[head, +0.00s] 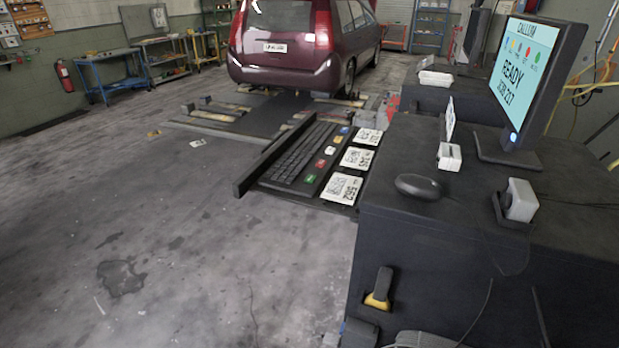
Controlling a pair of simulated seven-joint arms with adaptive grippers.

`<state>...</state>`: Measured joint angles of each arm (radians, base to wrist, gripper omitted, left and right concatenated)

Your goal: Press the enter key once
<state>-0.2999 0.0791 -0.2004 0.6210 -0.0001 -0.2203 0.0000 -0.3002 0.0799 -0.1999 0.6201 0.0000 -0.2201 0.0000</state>
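A black keyboard (296,152) lies on a dark pull-out shelf at the left side of the black cabinet, in the middle of the head view. Coloured keys run along its right side: a blue key (344,130), a yellow key (338,138), red ones and a green key (309,178) nearest me. The key legends are too small to read, so I cannot tell which is enter. A monitor (526,80) on the cabinet shows "READY" above a number, with coloured dots higher up. Neither gripper is in view, and nothing touches the keyboard.
White printed cards (342,188) lie right of the keyboard. The black cabinet (440,250) carries a mouse (418,187) and small white devices (521,200). A yellow-and-black handled tool (379,289) hangs on its front.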

